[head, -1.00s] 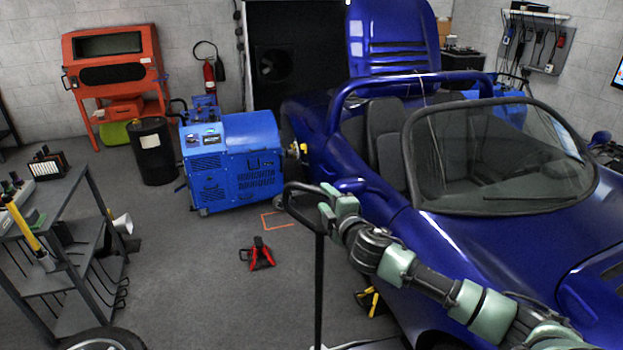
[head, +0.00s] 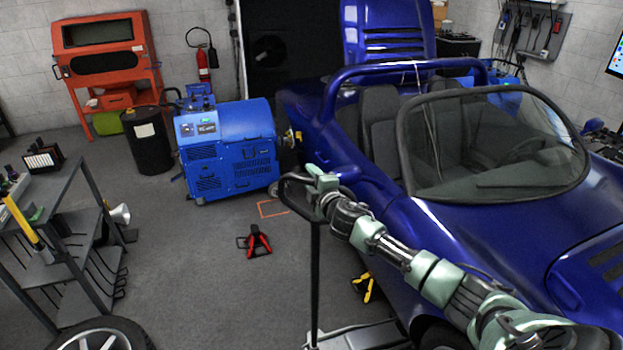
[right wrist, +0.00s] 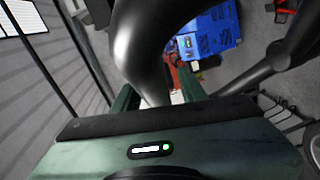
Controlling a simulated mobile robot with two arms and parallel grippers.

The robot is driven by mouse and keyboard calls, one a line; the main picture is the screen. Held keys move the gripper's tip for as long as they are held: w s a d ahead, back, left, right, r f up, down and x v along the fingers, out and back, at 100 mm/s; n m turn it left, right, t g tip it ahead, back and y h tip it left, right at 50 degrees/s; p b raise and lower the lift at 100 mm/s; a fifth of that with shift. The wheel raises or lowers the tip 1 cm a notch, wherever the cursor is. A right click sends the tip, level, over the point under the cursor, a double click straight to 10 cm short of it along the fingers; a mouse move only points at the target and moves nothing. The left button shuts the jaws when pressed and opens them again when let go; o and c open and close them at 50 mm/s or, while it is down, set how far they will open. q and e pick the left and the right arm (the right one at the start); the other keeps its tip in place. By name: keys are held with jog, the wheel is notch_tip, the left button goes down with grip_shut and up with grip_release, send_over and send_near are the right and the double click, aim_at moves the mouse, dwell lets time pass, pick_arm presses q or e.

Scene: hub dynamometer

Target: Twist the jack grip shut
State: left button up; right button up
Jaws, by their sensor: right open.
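The jack grip is a dark looped handle (head: 283,192) on top of an upright black pole (head: 315,270). The pole rises from the jack (head: 355,336) on the floor beside the blue car. My right gripper (head: 316,180) is at the right side of the loop. In the right wrist view, the dark curved tube of the handle (right wrist: 140,50) passes close in front of the open green fingers (right wrist: 158,92). It partly hides the space between them, so I cannot tell whether they touch it. My left gripper is not in view.
The blue car (head: 370,190) stands close to the right of my right arm. A blue dynamometer unit (head: 230,150) is behind the handle. A red jack stand (head: 257,242) and a yellow-black one (head: 363,288) are on the floor.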

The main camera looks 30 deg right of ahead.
grip_shut()
dwell(1.3)
